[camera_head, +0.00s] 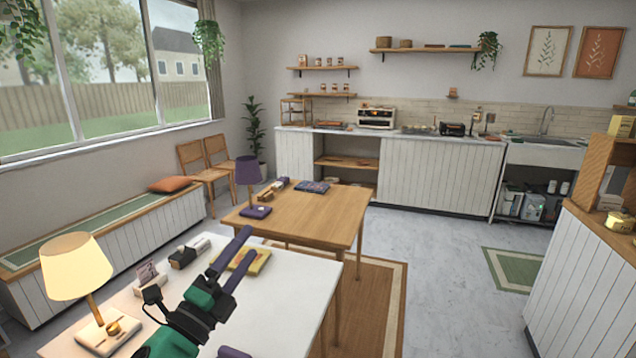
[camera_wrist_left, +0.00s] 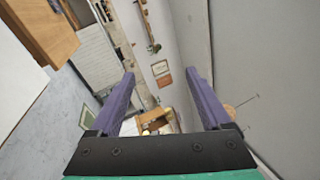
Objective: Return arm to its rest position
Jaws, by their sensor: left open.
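My left gripper (camera_head: 250,242) extends from the bottom of the head view over the white table (camera_head: 285,312). Its two purple fingers are spread apart with nothing between them. In the left wrist view the fingers (camera_wrist_left: 160,73) also stand apart and empty, with the wall and room beyond them. My green and black left wrist hides part of the white table.
On the white table stand a lit lamp (camera_head: 77,268), a small card holder (camera_head: 149,275), a dark-and-white object (camera_head: 190,252) and a yellow book (camera_head: 258,261). A wooden table (camera_head: 325,213) with a purple lamp (camera_head: 249,176) stands beyond. Open floor (camera_head: 440,270) lies to the right.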

